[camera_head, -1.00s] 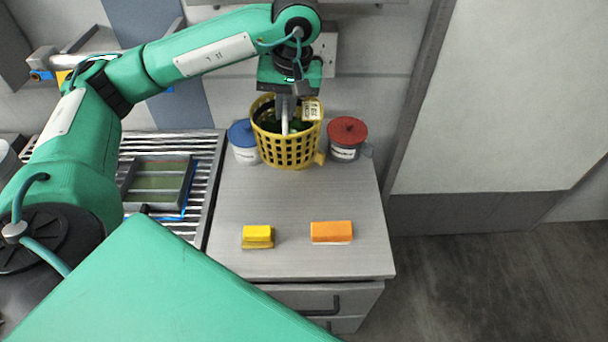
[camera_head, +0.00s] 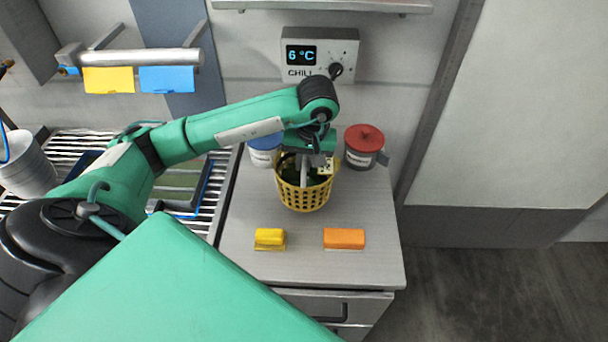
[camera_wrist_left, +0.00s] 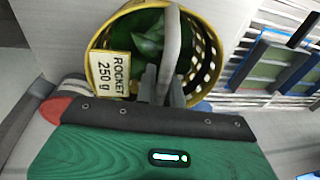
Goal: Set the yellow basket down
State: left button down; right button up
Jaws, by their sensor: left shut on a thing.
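The yellow basket (camera_head: 304,195) is a round, perforated tub with dark green leaves (camera_wrist_left: 147,42) inside and a label reading "ROCKET 250 g" (camera_wrist_left: 113,72) at its rim. It is upright over the grey counter (camera_head: 310,268), in front of the two lidded pots. I cannot tell if its base touches the counter. My left gripper (camera_head: 305,165) is above the basket, shut on its grey upright handle (camera_wrist_left: 170,45); the fingers close around the handle in the wrist view. My right gripper is not in view.
A blue-lidded pot (camera_head: 264,156) and a red-lidded pot (camera_head: 362,153) stand behind the basket. A yellow block (camera_head: 269,238) and an orange block (camera_head: 344,238) lie towards the front. A slatted drainer (camera_head: 217,190) is on the left. The counter's right side is clear.

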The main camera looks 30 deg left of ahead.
pick_arm(q)
jog(key=shift+f, duration=0.95)
notch_tip(320, 180, down, 3)
jog(key=shift+p, duration=0.55)
jog(key=shift+f, duration=0.3)
jog(key=shift+f, duration=0.15)
jog(key=c, duration=1.5)
grip_release()
